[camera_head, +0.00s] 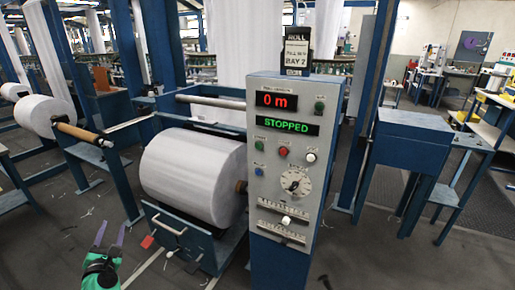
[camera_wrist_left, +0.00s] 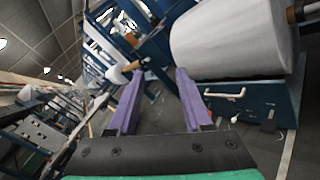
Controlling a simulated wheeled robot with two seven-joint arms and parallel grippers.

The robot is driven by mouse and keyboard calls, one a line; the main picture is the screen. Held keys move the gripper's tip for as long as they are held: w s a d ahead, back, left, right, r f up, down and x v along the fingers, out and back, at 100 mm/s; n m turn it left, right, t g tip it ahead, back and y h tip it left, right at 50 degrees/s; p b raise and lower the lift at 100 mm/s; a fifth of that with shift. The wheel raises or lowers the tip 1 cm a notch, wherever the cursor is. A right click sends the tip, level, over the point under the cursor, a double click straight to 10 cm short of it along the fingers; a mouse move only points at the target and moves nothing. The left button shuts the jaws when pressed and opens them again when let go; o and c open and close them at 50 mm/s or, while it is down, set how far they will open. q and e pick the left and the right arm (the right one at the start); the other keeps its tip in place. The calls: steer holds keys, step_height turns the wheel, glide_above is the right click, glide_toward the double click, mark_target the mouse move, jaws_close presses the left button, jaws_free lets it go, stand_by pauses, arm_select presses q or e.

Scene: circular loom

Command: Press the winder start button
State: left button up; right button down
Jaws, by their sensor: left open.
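The winder's control panel (camera_head: 277,190) is a light grey upright box on a blue base. Its displays read "0 m" and "STOPPED". A green button (camera_head: 259,145) sits at the upper left of the button group, beside a red button (camera_head: 283,152) and a white button (camera_head: 310,157). A blue button (camera_head: 259,172) is below the green one. The button labels are too small to read. My left gripper (camera_head: 110,232) is open and empty, low and well left of the panel. Its purple fingers are apart in the left wrist view (camera_wrist_left: 160,73). My right gripper is out of view.
A large white fabric roll (camera_head: 192,178) sits in the blue winder frame left of the panel, between my left gripper and the buttons. A smaller roll (camera_head: 44,115) stands further left. A blue cabinet (camera_head: 410,145) is at the right. Grey floor is free in front.

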arm_select(q)
steer(key=s+d+f+m+g+h, duration=0.15)
steer(key=d+f+m, duration=0.3)
steer(key=f, duration=0.45)
steer(key=s+d+f+m+g+h, duration=0.1)
steer(key=d+f+m+g+h, duration=0.2)
steer(key=f+m, duration=0.5)
steer(key=s+d+f+m+g, duration=0.25)
steer(key=s+f, duration=0.25)
steer(key=f, duration=0.3)
steer(key=s+d+f+m+g, duration=0.1)
steer(key=s+d+f+m, duration=0.25)
steer(key=f, duration=0.35)
steer(key=s+d+f+m+g, duration=0.1)
steer(key=s+f+m, duration=0.4)
steer(key=s, duration=0.6)
steer(key=s+d+f+m+g+h, duration=0.1)
steer(key=s+f+m+g, duration=0.3)
steer(key=s, duration=0.7)
steer(key=s+d+f+m+g, duration=0.1)
steer(key=s+f+m+g, duration=0.2)
steer(key=s+f+m, duration=0.4)
steer(key=s, duration=0.4)
steer(key=shift+s+d+m, duration=0.15)
steer(key=shift+d+m, duration=0.2)
